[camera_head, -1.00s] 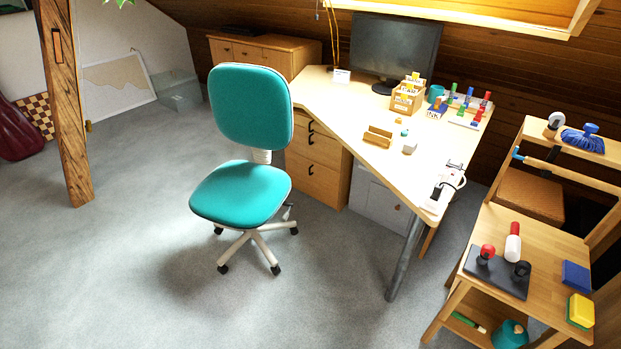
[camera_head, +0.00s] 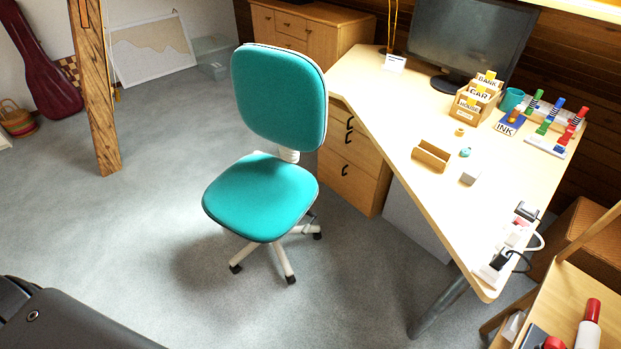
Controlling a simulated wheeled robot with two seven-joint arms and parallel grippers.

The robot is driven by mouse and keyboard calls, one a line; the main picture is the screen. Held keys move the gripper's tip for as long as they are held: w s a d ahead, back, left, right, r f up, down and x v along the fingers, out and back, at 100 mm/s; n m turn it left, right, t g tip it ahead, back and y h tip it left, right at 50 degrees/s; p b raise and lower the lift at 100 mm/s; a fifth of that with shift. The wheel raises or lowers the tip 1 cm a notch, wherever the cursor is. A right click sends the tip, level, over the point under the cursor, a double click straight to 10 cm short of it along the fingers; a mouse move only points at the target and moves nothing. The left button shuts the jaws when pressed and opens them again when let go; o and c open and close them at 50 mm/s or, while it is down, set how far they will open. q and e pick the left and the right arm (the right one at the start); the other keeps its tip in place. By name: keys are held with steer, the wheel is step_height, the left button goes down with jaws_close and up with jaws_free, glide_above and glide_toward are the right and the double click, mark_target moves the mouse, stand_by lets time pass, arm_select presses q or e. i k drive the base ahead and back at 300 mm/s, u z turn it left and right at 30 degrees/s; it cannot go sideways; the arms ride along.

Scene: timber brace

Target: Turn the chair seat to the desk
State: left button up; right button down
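The teal office chair stands on the grey carpet left of the desk, upright on a white wheeled base (camera_head: 275,250). Its seat (camera_head: 262,196) points toward the lower left, away from the desk. Its backrest (camera_head: 279,96) rises on the far side, close to the desk's drawers. The light wood desk (camera_head: 400,118) runs from the middle toward the lower right. Neither of my grippers is in view. A dark part of mine shows at the lower left, well apart from the chair.
A wooden post (camera_head: 97,100) stands at the left. Open carpet (camera_head: 120,230) lies left of and before the chair. A wooden cart (camera_head: 560,300) is at the lower right, near the desk's leg (camera_head: 438,305). A monitor (camera_head: 468,42) and small stationery stand on the desk.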

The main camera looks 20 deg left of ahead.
mark_target(260, 198)
steer(key=u, duration=0.35)
steer(key=i, duration=0.8)
steer(key=u, duration=1)
steer(key=i, duration=0.45)
steer(key=u, duration=0.35)
